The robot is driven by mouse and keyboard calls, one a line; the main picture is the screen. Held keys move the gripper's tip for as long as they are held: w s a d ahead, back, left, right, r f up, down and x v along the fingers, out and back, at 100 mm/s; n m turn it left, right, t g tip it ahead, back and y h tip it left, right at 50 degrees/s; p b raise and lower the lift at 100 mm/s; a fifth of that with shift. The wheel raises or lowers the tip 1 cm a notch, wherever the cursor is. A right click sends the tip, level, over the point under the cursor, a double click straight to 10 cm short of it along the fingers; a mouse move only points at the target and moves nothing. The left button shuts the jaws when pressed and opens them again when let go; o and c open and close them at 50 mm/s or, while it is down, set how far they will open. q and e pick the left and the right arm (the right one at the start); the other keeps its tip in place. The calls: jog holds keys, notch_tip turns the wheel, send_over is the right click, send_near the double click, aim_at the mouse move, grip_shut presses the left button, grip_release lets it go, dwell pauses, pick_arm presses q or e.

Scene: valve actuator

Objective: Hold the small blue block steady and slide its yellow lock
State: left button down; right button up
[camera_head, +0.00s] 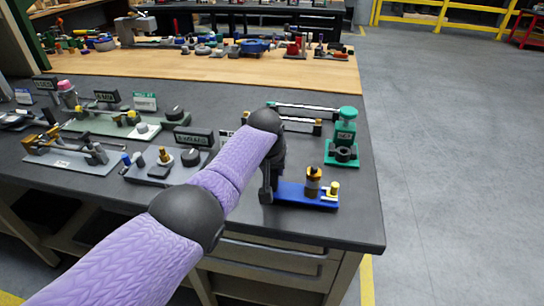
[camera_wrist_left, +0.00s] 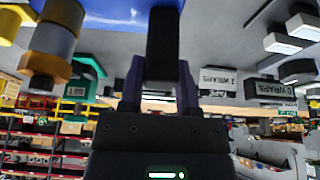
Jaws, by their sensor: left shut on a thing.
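The small blue block (camera_head: 292,192) is a flat blue base near the front right corner of the dark bench. It carries an upright black and amber-brown post (camera_head: 313,182) and a yellow lock piece (camera_head: 334,188) at its right end. My left gripper (camera_head: 267,186) is at the block's left end, pointing down. In the left wrist view my left gripper (camera_wrist_left: 162,85) has its fingers closed on a dark upright bar (camera_wrist_left: 163,45) beside the blue surface (camera_wrist_left: 118,12). The yellow lock piece (camera_wrist_left: 9,26) shows at that view's left edge. My forearm hides part of the bench. My right gripper is not in view.
A green valve fixture (camera_head: 343,135) stands behind the block, beside a long bar handle (camera_head: 305,106). Several fixtures with black labels (camera_head: 193,138) stand to the left. The bench edge is close in front and to the right; open floor (camera_head: 440,150) lies beyond.

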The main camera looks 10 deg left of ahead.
pick_arm(q)
jog(key=shift+f, duration=0.4)
jog(key=shift+f, duration=0.5)
dwell(0.7)
